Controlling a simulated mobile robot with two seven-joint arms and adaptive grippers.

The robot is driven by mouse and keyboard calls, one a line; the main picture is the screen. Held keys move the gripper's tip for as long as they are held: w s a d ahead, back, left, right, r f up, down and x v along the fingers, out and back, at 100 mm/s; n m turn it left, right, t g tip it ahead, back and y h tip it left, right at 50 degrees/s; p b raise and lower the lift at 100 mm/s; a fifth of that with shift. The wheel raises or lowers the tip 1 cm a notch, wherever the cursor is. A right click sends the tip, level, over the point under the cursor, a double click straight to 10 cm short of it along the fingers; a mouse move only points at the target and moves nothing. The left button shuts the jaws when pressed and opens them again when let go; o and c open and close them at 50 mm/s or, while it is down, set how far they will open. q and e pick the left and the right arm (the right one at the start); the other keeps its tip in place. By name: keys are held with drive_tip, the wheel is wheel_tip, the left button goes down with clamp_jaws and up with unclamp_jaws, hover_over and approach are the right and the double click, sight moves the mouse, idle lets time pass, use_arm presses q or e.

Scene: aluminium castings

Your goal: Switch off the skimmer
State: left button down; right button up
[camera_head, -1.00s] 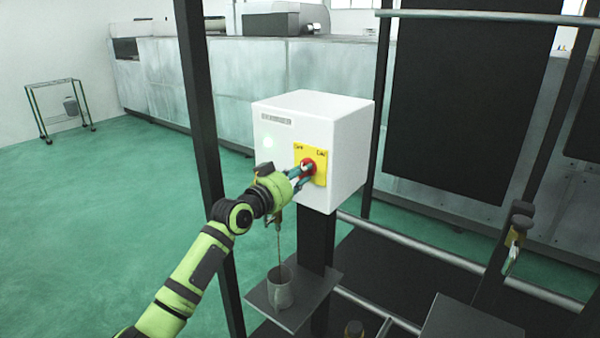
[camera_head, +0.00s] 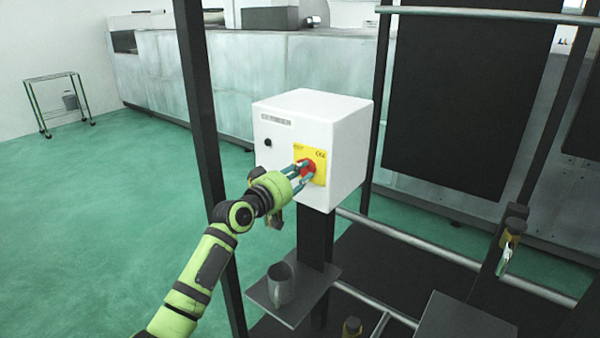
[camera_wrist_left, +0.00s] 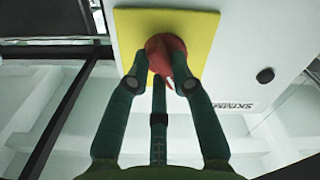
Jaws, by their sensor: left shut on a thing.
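The skimmer's control box (camera_head: 345,140) is white and stands on a dark post. A yellow plate (camera_head: 319,157) with a red rotary knob (camera_head: 309,167) is on its front. A small round lamp (camera_head: 267,143) on the same face is dark. My left gripper (camera_head: 303,170) is shut on the red knob. In the left wrist view the fingers of my left gripper (camera_wrist_left: 160,85) sit around the red knob (camera_wrist_left: 166,56), in front of the yellow plate (camera_wrist_left: 203,28). The dark lamp (camera_wrist_left: 265,76) and the word SKIMMER show there too. My right gripper is not in view.
A grey mug (camera_head: 280,284) stands on a small shelf (camera_head: 312,299) under the box. A dark upright post (camera_head: 203,130) is left of the box, close to my left arm. Metal rails and dark panels fill the right side. Green floor at the left is open.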

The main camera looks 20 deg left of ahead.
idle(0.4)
use_arm(q)
drive_tip(key=c, duration=1.1)
unclamp_jaws()
drive_tip(key=shift+o, duration=0.2)
drive_tip(key=v, duration=1.2)
